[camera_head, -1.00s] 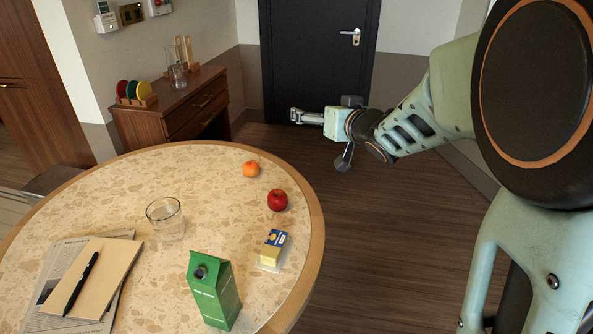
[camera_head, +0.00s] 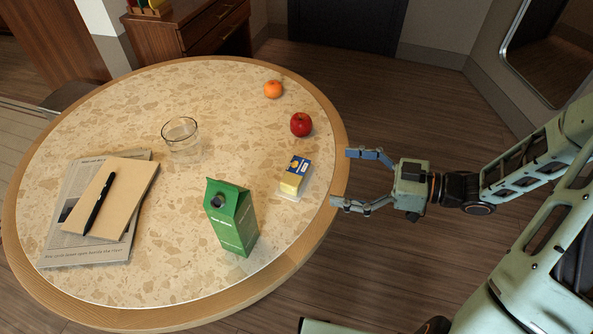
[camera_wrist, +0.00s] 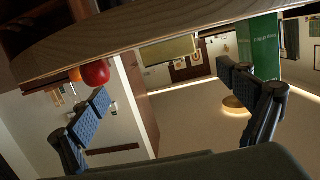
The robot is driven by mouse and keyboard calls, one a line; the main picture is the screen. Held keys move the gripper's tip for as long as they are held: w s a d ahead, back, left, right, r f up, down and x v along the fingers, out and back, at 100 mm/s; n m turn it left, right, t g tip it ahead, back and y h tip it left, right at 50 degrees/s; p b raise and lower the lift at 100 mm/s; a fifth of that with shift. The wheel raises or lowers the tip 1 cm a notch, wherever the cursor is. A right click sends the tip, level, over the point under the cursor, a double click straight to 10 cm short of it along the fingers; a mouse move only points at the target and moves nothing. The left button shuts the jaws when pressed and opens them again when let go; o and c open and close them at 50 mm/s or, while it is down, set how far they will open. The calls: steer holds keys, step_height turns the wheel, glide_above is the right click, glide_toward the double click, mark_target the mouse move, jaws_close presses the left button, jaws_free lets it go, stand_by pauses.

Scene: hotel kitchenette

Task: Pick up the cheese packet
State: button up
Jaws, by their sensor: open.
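The cheese packet (camera_head: 294,175) is a small yellow and blue block on a pale base, lying on the round table near its right edge. In the wrist view, a pale yellowish side of the cheese packet (camera_wrist: 168,50) shows between and beyond my fingers. My gripper (camera_head: 343,178) is open and empty at the table's right rim, its fingers pointing left toward the packet with a gap between. My gripper's two fingers also show spread apart in the wrist view (camera_wrist: 163,85).
The green carton (camera_head: 232,220) stands left and in front of the packet. A red apple (camera_head: 301,125) and an orange (camera_head: 273,89) lie behind it. A glass (camera_head: 181,137), a notebook (camera_head: 128,190) with a pen, and a newspaper (camera_head: 80,250) are farther left on the table (camera_head: 200,285).

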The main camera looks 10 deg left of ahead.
mark_target(293, 170)
steer(key=shift+s+a+r, duration=0.1)
steer(key=shift+s+a, duration=0.05)
steer(key=shift+s, duration=0.15)
steer(key=a+b, duration=0.1)
steer(key=a, duration=0.2)
steer(key=a+f, duration=0.1)
steer(key=a, duration=0.3)
steer(key=a+b, duration=0.1)
steer(key=a, duration=0.2)
steer(key=shift+a+f+b, duration=0.2)
steer(key=shift+f+b, duration=0.05)
steer(key=shift+b, duration=0.05)
steer(key=c, duration=1.5)
steer(key=shift+c, duration=0.5)
steer(key=shift+r, duration=0.15)
